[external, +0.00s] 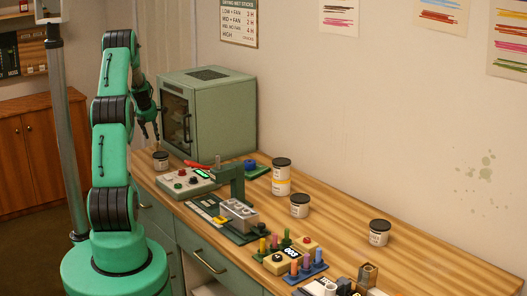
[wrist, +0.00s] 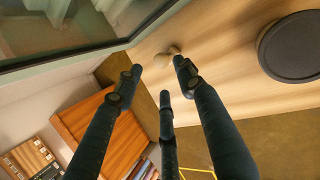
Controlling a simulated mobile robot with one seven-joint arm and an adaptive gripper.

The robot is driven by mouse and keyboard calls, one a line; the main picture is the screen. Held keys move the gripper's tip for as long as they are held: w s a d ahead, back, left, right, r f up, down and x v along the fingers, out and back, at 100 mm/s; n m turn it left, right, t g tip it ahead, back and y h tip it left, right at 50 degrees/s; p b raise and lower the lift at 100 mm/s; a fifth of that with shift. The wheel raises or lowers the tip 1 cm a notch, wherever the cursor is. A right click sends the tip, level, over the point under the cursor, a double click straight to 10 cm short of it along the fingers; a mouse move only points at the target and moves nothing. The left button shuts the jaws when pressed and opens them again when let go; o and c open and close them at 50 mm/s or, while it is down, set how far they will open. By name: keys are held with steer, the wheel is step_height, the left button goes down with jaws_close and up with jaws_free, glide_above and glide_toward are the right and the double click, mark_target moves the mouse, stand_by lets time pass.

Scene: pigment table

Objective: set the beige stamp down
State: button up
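The beige stamp appears to be the small beige knobbed piece (wrist: 173,50) in the wrist view, just beyond my fingertips, standing on the wooden table. I cannot make it out in the external view. My gripper (wrist: 162,76) has its three dark fingers spread, with a clear gap between the tips and nothing seen held in them. In the external view my gripper (external: 151,137) points down above the table's far left end, in front of the green oven. Whether a fingertip touches the stamp cannot be told.
The green oven (external: 222,112) stands close behind my gripper. A dark-lidded jar (external: 160,161) stands near the table edge; its lid (wrist: 292,46) is at right in the wrist view. A control box (external: 187,182) is nearby.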

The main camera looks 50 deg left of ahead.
steer(key=shift+p+v, duration=0.35)
steer(key=shift+v, duration=1.6)
steer(key=w+d+r+m+t+h+p, duration=0.15)
steer(key=d+r+m, duration=0.25)
steer(key=d+r, duration=0.45)
steer(key=w+d+r+m+g+b, duration=0.1)
steer(key=w+d+r+m, duration=0.4)
steer(key=d, duration=0.7)
steer(key=s+d+r+m+h, duration=0.1)
steer(key=d+r+m, duration=0.35)
steer(key=d, duration=0.75)
steer(key=s+d+r+m+h, duration=0.1)
steer(key=d+r+m, duration=0.4)
steer(key=d, duration=0.8)
steer(key=s+d+r+m, duration=0.1)
steer(key=s+d+m, duration=0.2)
steer(key=d, duration=0.4)
steer(key=s+d+r+m+t, duration=0.1)
steer(key=s+d+m, duration=0.2)
steer(key=d, duration=0.4)
steer(key=s+d+r+m, duration=0.2)
steer(key=s+d, duration=0.1)
steer(key=d, duration=0.3)
steer(key=s+d+f+m, duration=0.4)
steer(key=s+d+m, duration=0.7)
steer(key=s+d, duration=0.2)
steer(key=shift+s+h, duration=0.45)
steer(key=shift+s, duration=0.7)
